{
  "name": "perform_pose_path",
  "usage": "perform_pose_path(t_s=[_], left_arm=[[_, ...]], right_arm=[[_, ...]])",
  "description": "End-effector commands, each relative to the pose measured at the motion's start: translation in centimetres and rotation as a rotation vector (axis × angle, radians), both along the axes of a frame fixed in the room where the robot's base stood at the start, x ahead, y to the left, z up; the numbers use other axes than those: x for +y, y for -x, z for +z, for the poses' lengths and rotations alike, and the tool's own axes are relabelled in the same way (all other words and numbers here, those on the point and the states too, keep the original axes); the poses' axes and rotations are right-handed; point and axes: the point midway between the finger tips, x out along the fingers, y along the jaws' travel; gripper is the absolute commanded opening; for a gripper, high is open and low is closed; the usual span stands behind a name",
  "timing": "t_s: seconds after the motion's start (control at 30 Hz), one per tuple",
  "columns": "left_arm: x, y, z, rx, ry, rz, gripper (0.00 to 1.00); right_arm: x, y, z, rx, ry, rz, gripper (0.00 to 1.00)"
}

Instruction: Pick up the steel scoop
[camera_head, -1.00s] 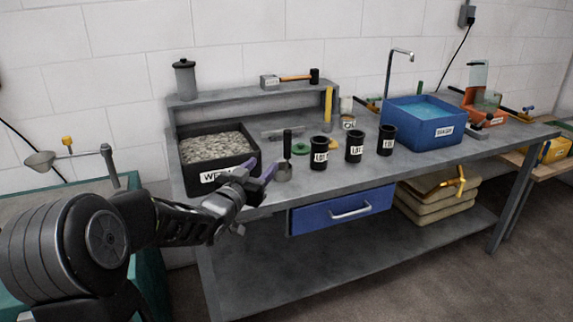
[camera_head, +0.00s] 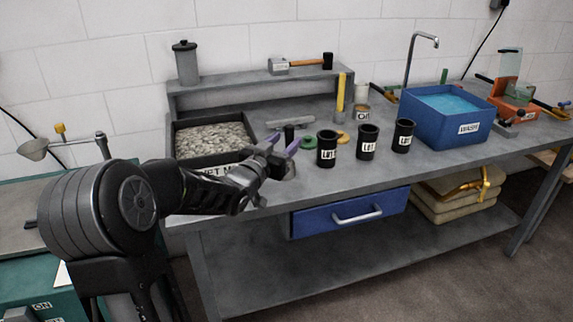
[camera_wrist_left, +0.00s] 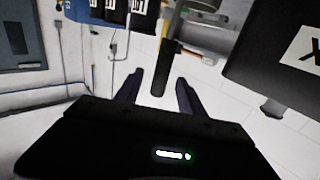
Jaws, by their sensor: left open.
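The steel scoop stands on the grey bench near its front edge, its black handle (camera_head: 289,134) pointing up. In the head view my left gripper covers much of its steel bowl. My left gripper (camera_head: 281,145) is open, with its purple fingers at the scoop. In the left wrist view, which looks upside down, the dark handle (camera_wrist_left: 160,75) shows between the two open fingers (camera_wrist_left: 159,82). I cannot tell whether either finger touches it. My right gripper is not in view.
A black tray of gravel (camera_head: 176,158) sits left of the scoop. Black labelled cups, including one (camera_head: 327,150), stand close to its right. A green ring (camera_head: 307,143) lies beside it. A blue wash tub (camera_head: 445,135) is further right. A drawer (camera_head: 345,212) hangs below.

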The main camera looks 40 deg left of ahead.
Motion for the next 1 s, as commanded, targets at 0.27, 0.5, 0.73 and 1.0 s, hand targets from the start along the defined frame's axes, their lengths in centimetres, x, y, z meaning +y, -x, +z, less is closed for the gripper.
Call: perform_pose_path(t_s=[0.27, 0.5, 0.73, 1.0], left_arm=[[0.2, -1.1, 0.0, 0.000, 0.001, 0.000, 0.47], [0.3, -1.8, 0.0, 0.000, 0.002, 0.000, 0.47], [1.0, -4.9, -0.2, 0.001, 0.002, -0.001, 0.47], [1.2, -6.2, -0.2, -0.001, 0.000, 0.000, 0.47]], right_arm=[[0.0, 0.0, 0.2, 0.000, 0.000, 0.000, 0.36], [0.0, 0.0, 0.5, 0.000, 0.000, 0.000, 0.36], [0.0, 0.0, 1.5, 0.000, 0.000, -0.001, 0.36], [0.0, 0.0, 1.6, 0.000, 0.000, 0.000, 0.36]])
